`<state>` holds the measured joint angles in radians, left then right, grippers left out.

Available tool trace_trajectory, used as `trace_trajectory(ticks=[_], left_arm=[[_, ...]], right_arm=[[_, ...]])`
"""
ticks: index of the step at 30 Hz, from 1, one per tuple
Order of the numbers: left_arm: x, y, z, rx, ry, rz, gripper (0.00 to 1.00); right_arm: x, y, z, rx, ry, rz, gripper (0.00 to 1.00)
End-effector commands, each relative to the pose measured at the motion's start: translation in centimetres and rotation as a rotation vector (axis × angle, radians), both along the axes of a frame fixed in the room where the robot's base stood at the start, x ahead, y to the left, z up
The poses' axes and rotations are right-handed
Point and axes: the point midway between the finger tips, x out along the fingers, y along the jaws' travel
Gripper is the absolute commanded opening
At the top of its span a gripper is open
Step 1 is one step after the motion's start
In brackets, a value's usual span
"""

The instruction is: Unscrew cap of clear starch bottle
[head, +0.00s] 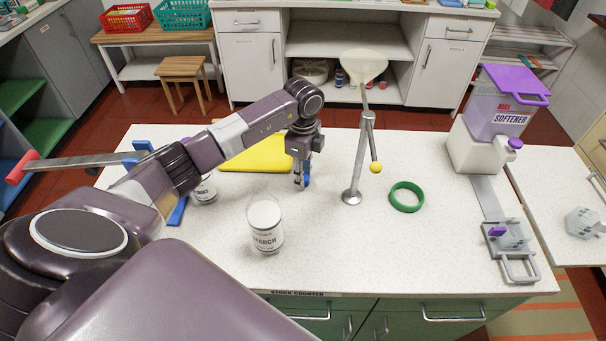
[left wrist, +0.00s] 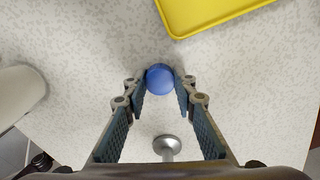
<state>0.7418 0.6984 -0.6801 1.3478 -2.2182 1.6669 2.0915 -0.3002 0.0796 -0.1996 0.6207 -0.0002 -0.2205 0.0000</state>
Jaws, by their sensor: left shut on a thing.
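The starch bottle (head: 267,240) stands upright on the counter in the head view, clear-walled with a label reading STARCH and a white top surface. No blue cap shows on it. My left gripper (head: 302,183) is low over the counter, behind and right of the bottle and apart from it. It is shut on a round blue cap (left wrist: 160,79), which sits between the fingertips in the left wrist view. Whether the cap touches the counter, I cannot tell. A pale rounded shape at the left wrist view's left edge may be the bottle. My right gripper is not in view.
A metal stand (head: 352,196) with a yellow-tipped lever rises just right of my gripper. A green ring (head: 407,208) and softener dispenser (head: 497,115) are further right. A yellow tray (head: 258,160) lies behind. Another labelled jar (head: 204,192) is partly behind my arm.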

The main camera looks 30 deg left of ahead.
Motion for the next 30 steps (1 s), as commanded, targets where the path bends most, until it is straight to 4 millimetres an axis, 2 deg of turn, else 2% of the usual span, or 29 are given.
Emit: trace_trajectory(ticks=[4,5,9,20,21,25,30], left_arm=[[0.0,0.0,-0.4,0.0,0.0,0.0,0.0],[0.0,0.0,-0.4,0.0,0.0,0.0,0.26],[0.0,0.0,-0.3,0.0,0.0,0.0,0.41],[0.0,0.0,0.3,0.0,0.0,0.0,0.43],[0.1,0.0,0.4,0.0,-0.001,0.0,0.43],[0.2,0.1,2.4,0.001,-0.006,0.0,0.43],[0.2,0.0,6.2,0.0,-0.007,0.001,0.43]], right_arm=[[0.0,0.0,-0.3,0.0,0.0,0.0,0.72],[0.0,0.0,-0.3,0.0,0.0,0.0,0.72],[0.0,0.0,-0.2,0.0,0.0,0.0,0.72],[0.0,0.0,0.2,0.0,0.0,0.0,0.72],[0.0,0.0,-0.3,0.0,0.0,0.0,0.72],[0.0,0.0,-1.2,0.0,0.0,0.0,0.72],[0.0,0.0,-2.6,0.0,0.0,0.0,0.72]])
